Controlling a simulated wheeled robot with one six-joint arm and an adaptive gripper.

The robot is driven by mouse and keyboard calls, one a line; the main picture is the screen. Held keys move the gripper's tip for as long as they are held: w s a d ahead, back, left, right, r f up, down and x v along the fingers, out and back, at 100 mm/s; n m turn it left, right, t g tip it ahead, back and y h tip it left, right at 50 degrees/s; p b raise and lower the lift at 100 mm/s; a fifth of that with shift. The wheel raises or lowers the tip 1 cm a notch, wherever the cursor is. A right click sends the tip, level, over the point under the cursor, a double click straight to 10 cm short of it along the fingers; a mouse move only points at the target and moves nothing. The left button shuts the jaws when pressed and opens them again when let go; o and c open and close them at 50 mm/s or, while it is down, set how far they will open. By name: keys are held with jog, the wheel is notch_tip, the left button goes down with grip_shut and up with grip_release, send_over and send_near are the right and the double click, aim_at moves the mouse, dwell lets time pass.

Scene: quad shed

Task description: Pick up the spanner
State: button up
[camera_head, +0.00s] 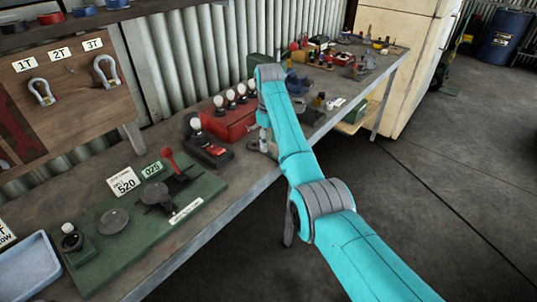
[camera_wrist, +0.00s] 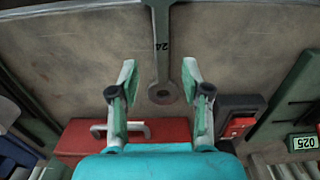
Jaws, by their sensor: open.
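The spanner (camera_wrist: 162,50) is grey metal, marked 24, with a round ring end pointing down the wrist view. It lies on the worn bench top (camera_wrist: 235,50), and its far end reaches the bench edge and is cut off by the top of the picture. My gripper (camera_wrist: 158,76) is open and empty, with one green fingertip on each side of the spanner near its ring end. I see a gap on both sides. In the head view my arm hides most of the gripper and the spanner cannot be made out clearly.
A red box (camera_head: 228,119) with a handle and bulbs stands behind the gripper. A black and red device (camera_head: 208,150) is close beside it. A green board (camera_head: 150,212) with a red lever lies left. Small items crowd the bench's far end.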

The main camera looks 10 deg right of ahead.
aim_at(269, 153)
notch_tip(269, 153, down, 4)
jog(key=shift+s+r, duration=0.1)
jog(key=shift+r, duration=0.15)
grip_shut()
notch_tip(269, 153, up, 10)
dwell(0.6)
